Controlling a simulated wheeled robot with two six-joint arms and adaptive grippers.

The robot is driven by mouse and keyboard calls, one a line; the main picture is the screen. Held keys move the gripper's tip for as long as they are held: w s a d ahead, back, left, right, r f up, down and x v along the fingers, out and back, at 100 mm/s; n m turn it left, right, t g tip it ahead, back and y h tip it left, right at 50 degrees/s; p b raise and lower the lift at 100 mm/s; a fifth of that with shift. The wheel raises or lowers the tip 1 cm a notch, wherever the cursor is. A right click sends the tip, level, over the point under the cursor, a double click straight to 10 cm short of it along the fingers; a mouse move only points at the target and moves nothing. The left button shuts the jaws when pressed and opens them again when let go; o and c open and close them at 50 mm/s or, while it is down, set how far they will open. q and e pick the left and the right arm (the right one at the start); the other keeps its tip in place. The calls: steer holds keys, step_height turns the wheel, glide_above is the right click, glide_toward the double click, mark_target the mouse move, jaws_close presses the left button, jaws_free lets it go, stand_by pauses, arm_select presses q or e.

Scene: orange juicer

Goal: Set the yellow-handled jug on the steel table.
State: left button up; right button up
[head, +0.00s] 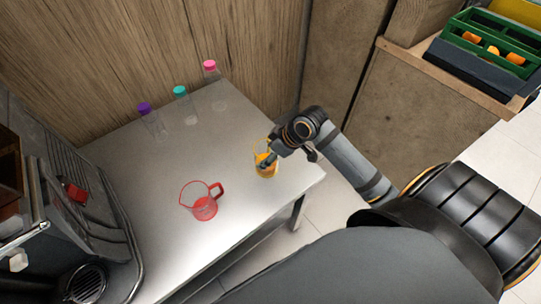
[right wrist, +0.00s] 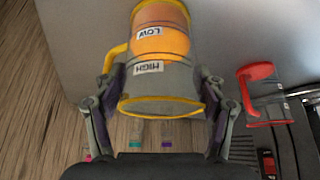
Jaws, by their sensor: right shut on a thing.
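The yellow-handled jug (head: 266,170) is at the right part of the steel table (head: 160,245), near its edge. It is clear, with a yellow rim and orange contents. My right gripper (head: 270,155) is shut on it. In the right wrist view, the fingers of my right gripper (right wrist: 162,82) lie on both sides of the jug (right wrist: 160,75), with its LOW and HIGH labels and its yellow handle at the left. The jug looks about upright; I cannot tell whether its base touches the table. My left gripper is not in view.
A red-handled jug (head: 205,208) stands on the table, left of the yellow one. Bottles with purple (head: 144,107), teal (head: 180,91) and pink (head: 209,64) caps stand at the back. A dark machine (head: 75,210) is at the left.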

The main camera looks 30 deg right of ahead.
steer(key=shift+a, duration=0.1)
steer(key=shift+s+r, duration=0.1)
steer(key=shift+s, duration=0.1)
steer(key=o, duration=1.5)
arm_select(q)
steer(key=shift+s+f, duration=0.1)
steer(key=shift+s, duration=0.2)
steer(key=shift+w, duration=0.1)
